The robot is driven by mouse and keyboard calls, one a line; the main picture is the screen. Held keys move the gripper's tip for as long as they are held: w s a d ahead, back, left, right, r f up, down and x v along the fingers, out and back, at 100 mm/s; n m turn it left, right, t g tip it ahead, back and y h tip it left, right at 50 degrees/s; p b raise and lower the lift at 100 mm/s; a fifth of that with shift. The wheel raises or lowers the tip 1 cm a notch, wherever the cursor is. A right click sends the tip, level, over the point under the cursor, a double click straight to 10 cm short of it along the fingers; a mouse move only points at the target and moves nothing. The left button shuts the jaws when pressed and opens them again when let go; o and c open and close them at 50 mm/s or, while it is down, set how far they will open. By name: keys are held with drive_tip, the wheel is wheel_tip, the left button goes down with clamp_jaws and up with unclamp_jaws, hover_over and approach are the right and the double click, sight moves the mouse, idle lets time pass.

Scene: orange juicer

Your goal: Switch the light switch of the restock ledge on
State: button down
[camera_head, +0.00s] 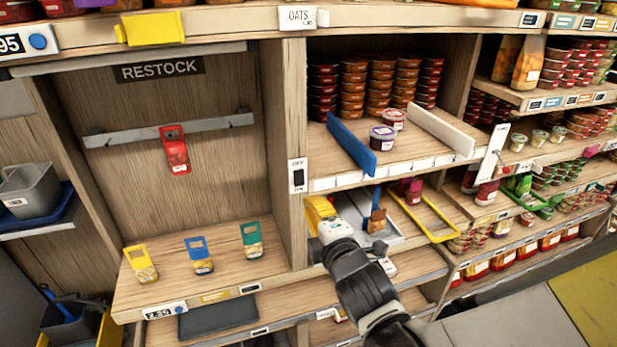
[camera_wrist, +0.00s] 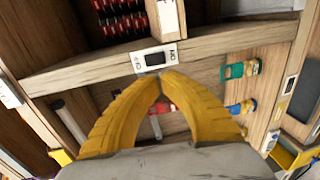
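The light switch (camera_head: 298,176) is a white plate with a black rocker on the front of the wooden post to the right of the restock ledge (camera_head: 215,283). In the wrist view the switch plate (camera_wrist: 154,59) appears sideways, just above my fingertips. I cannot tell the rocker's position. My gripper (camera_head: 318,207) has yellow fingers and is just below and right of the switch in the head view. In the wrist view the fingertips (camera_wrist: 160,77) meet, with nothing seen between them. A small gap seems to separate them from the plate, but contact is unclear.
Yellow (camera_head: 140,262), blue (camera_head: 199,255) and green (camera_head: 251,240) tagged packs stand on the restock ledge. A red pack (camera_head: 174,150) hangs on the rail above. Right of the post, a shelf holds stacked tubs (camera_head: 381,85) and a blue divider (camera_head: 351,145).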

sight(297, 183)
drive_tip(key=b+x, duration=0.1)
drive_tip(key=x, duration=0.8)
drive_tip(key=shift+w, duration=0.3)
drive_tip(key=shift+f, duration=0.1)
